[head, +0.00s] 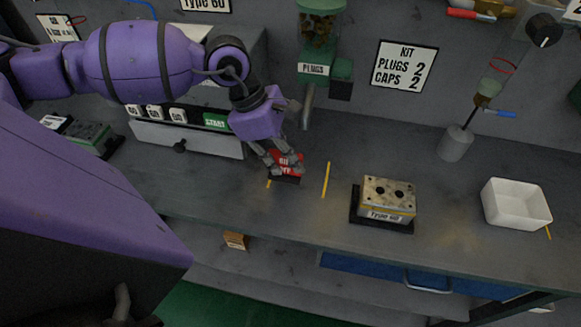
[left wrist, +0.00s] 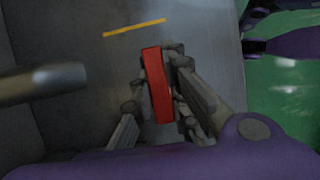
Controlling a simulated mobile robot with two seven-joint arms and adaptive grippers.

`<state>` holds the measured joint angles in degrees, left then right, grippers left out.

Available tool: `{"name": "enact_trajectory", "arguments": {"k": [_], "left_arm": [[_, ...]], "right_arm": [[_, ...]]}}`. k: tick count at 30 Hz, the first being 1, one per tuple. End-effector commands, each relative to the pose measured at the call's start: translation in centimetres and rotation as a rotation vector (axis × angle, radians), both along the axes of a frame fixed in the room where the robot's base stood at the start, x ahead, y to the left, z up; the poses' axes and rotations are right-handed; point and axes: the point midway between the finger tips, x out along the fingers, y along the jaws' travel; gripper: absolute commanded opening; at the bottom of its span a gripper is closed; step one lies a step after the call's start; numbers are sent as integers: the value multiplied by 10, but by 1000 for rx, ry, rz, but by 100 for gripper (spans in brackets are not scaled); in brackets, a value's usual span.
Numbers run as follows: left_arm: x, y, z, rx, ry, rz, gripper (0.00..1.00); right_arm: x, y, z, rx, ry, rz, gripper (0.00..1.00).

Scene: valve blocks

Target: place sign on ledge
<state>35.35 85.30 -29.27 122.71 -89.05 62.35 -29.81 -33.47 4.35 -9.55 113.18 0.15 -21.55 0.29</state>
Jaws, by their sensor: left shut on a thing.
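A red sign (head: 291,160) with white lettering, partly covered by my fingers, is held near the front part of the grey workbench ledge (head: 240,190). My left gripper (head: 283,162) is shut on it. In the left wrist view the red sign (left wrist: 157,84) shows edge-on as a narrow bar, pinched between the two fingers of my left gripper (left wrist: 160,90). A dark base shows under the sign in the head view; I cannot tell whether the sign touches the bench. My right gripper is in neither view.
A metal valve block (head: 388,200) on a black base stands right of the sign. A white bin (head: 516,204) is farther right. A plugs dispenser (head: 318,50) and a box with a START button (head: 215,121) stand behind. Yellow marks (head: 326,180) line the bench.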

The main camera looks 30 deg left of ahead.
Motion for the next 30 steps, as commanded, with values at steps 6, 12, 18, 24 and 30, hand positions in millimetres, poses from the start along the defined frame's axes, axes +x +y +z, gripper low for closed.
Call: {"name": "enact_trajectory", "arguments": {"k": [6, 12, 18, 24, 30], "left_arm": [[5, -5, -18, 0, 1, 0, 0], [5, -4, -38, 0, -1, -1, 0], [5, -4, -38, 1, -1, -1, 0], [4, -4, -41, 1, 0, -1, 23], [5, -4, -41, 1, 0, -1, 32]], "right_arm": [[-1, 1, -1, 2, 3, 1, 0], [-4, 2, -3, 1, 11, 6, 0], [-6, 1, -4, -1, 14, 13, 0], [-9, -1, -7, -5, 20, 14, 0], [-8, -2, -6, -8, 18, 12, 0]]}}
